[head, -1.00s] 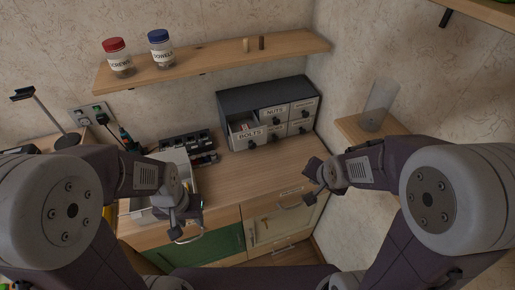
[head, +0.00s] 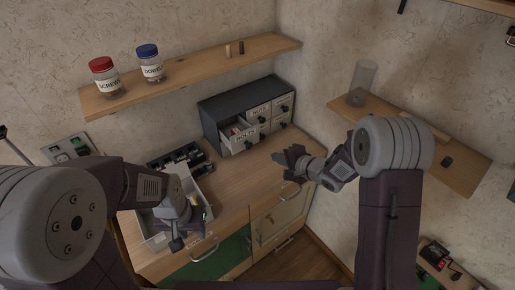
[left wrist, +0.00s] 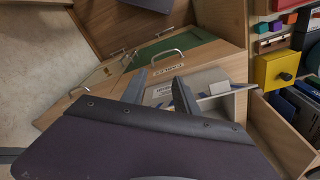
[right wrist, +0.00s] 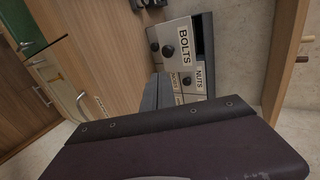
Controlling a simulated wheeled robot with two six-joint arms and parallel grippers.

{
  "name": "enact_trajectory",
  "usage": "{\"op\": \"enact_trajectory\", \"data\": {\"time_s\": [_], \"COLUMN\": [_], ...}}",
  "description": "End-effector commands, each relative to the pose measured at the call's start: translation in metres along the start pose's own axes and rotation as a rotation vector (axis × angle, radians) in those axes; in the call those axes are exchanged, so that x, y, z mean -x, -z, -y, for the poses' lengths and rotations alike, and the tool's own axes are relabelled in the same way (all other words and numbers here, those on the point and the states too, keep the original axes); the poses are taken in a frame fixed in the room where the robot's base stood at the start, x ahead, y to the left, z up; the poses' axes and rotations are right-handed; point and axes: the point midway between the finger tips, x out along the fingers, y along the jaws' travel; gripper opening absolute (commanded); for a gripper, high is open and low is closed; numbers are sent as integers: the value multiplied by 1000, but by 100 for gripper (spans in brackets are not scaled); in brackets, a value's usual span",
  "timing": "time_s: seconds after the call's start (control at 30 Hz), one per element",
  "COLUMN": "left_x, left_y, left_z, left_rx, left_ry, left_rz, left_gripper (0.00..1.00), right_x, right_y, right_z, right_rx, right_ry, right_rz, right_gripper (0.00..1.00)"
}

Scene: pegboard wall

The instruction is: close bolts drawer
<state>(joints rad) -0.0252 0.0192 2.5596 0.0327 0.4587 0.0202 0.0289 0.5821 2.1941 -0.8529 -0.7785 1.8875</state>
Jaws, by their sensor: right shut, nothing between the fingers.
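The bolts drawer (head: 241,146) is the upper left drawer of a dark grey cabinet (head: 238,97) on the counter. It sticks out from the cabinet, its open top showing. In the right wrist view its white front with the BOLTS label (right wrist: 184,36) and black knob shows. My right gripper (head: 284,160) is shut and empty, to the right of and in front of the drawer, apart from it. Its fingers (right wrist: 156,92) show together in the right wrist view. My left gripper (head: 180,240) is open and empty by the counter's front edge; its fingers (left wrist: 158,90) are spread.
A light tray (head: 153,238) stands on the counter beside my left gripper. A black organiser (head: 178,162) lies behind it. A wall shelf (head: 200,72) with two jars hangs above. A side shelf (head: 395,125) holding a clear glass is at right. Counter before the cabinet is clear.

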Motion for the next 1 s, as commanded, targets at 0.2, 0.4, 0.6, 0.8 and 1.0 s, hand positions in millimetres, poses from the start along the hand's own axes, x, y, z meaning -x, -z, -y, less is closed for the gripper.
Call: {"op": "enact_trajectory", "data": {"time_s": [0.2,0.4,0.6,0.8,1.0], "left_x": [0,4,13,15,14], "left_y": [0,0,1,1,1], "left_z": [0,0,0,0,0], "left_rx": [0,0,0,0,0], "left_ry": [0,0,0,0,0], "left_rz": [0,0,0,0,0], "left_gripper": [36,36,36,36,36], "right_x": [-43,-86,-115,-126,-127], "right_y": [-2,-2,-2,-1,-1], "right_z": [-1,0,14,20,20], "right_rx": [2,1,3,2,1], "right_ry": [-2,-2,0,0,0], "right_rz": [4,3,1,-1,-1], "right_gripper": [0,0,0,0,0]}}
